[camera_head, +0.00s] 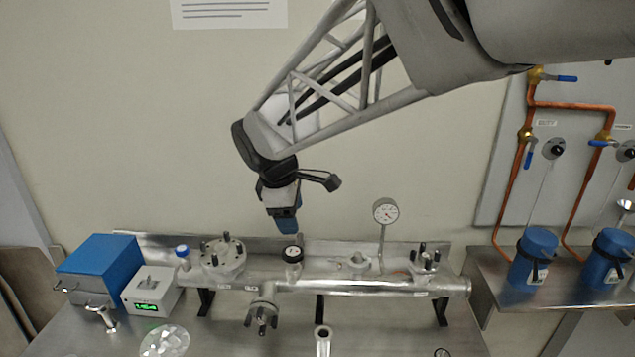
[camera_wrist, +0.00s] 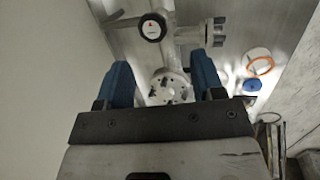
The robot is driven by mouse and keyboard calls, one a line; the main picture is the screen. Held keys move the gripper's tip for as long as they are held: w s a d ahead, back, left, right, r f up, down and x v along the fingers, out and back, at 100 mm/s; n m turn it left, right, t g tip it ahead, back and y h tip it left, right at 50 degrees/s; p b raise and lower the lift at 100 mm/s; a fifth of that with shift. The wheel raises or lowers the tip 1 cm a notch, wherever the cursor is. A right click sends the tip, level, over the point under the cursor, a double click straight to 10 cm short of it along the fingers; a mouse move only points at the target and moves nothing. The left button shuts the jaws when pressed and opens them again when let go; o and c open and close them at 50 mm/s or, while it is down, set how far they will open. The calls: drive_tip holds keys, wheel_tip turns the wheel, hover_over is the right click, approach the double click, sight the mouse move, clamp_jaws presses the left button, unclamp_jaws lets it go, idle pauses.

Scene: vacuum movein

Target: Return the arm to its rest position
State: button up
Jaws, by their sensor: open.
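My arm reaches in from the upper right of the head view. My gripper (camera_head: 286,222) points down and hangs in the air above the back of the steel bench, over a horizontal metal pipe assembly (camera_head: 340,287). In the wrist view my gripper (camera_wrist: 163,72) shows two blue fingers spread apart with nothing held between them. A round metal flange (camera_wrist: 170,88) shows between the fingers, farther away. A black knob with a white face (camera_wrist: 151,27) lies beyond the fingertips; a similar one (camera_head: 292,254) stands on the pipe below my gripper in the head view.
A dial gauge (camera_head: 386,211) rises from the pipe, right of my gripper. A blue box (camera_head: 101,268) and a small display unit (camera_head: 152,291) stand at left. Copper piping (camera_head: 568,106) and blue cylinders (camera_head: 535,258) are at right.

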drive_tip(key=s+d+m, duration=0.4)
drive_tip(key=s+d, duration=0.1)
drive_tip(key=d, duration=0.3)
drive_tip(key=s+d+m, duration=0.4)
drive_tip(key=s+d, duration=0.1)
drive_tip(key=d, duration=0.4)
drive_tip(key=s+d+f+m+y, duration=0.1)
drive_tip(key=s+d+f+m, duration=0.2)
drive_tip(key=s+d+m, duration=0.6)
drive_tip(key=s+d, duration=0.1)
drive_tip(key=s, duration=0.4)
drive_tip(key=shift+f+m+y, duration=0.2)
drive_tip(key=shift+m+y, duration=0.2)
drive_tip(key=shift+d, duration=0.1)
